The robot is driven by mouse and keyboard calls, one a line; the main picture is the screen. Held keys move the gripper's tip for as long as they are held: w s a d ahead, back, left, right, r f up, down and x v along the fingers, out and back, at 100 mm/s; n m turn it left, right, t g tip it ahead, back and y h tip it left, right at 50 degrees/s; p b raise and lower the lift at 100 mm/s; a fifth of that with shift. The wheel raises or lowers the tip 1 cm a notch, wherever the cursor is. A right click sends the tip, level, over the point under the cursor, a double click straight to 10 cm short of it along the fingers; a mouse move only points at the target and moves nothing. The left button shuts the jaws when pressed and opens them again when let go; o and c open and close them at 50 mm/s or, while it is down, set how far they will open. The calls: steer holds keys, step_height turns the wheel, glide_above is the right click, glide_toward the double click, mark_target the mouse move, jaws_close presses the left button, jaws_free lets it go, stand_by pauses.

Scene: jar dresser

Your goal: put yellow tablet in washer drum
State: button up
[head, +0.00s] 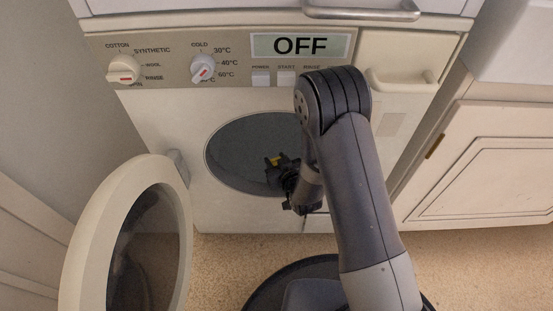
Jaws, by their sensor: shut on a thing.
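The yellow tablet (279,160) shows as a small yellow patch between the dark fingers of my gripper (275,161). My gripper is shut on it. The washer drum opening (235,150) is a dark grey oval in the white front of the washer. In the head view, my gripper and the tablet overlap the right part of this opening. I cannot tell whether they are inside the drum or just in front of it. My arm hides the right edge of the opening.
The round washer door (160,172) stands open to the left. The control panel above has two knobs (123,70) (202,69) and a display (301,46) reading OFF. A detergent drawer handle (402,82) is at upper right. A cream cabinet (490,170) stands to the right.

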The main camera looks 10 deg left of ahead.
steer(key=o, duration=1)
steer(key=shift+c, duration=0.2)
steer(key=shift+r, duration=0.6)
steer(key=p+v, duration=0.3)
steer(key=v, duration=0.9)
steer(key=shift+f+p, duration=0.1)
steer(key=shift+p, duration=0.25)
